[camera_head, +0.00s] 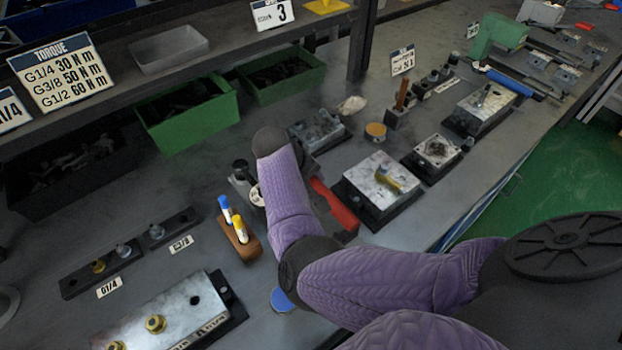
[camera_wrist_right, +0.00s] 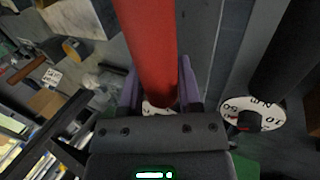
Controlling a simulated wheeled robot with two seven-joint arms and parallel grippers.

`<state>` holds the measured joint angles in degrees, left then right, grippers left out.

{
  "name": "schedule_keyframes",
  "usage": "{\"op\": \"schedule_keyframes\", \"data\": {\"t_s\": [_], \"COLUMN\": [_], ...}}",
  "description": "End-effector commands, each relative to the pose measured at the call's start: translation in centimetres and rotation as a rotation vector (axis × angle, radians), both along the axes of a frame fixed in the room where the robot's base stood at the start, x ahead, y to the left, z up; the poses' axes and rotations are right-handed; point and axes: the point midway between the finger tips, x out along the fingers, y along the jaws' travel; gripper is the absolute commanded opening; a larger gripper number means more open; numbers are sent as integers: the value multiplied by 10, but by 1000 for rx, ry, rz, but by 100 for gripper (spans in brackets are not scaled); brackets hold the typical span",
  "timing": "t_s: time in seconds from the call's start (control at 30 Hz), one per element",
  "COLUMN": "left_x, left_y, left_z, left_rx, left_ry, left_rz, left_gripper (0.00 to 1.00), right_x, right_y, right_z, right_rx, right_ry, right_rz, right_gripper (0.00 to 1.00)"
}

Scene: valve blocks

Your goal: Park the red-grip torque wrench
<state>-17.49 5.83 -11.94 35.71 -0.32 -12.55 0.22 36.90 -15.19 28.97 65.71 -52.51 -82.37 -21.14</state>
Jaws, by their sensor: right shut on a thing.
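The red-grip torque wrench shows its red grip (camera_head: 335,206) to the right of my right forearm in the head view; the rest of it is hidden there. In the right wrist view the red grip (camera_wrist_right: 150,45) runs between the jaws of my right gripper (camera_wrist_right: 158,88), which is shut on it. Part of a white dial (camera_wrist_right: 157,109) shows beneath the grip. In the head view my right forearm hides the gripper. My left gripper is in neither view.
Beside the held wrench is a second dial (camera_wrist_right: 250,117) with a black handle (camera_wrist_right: 288,45). A wooden block with blue and yellow pens (camera_head: 240,238) stands left of my forearm. Valve blocks (camera_head: 382,180) lie to the right. Green bins (camera_head: 188,118) stand behind. A blue-grip tool (camera_head: 515,83) lies far right.

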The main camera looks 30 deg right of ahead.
Motion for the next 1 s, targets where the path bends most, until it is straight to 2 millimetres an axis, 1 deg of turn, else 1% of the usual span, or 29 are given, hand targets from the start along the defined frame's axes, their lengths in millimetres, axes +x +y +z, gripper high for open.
{"op": "schedule_keyframes", "data": {"t_s": [1.0], "left_x": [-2], "left_y": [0], "left_z": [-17], "left_rx": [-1], "left_ry": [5], "left_rz": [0], "left_gripper": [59], "right_x": [0], "right_y": [0], "right_z": [-29], "right_rx": [-1], "right_ry": [-1], "right_rz": [0], "right_gripper": [0]}}
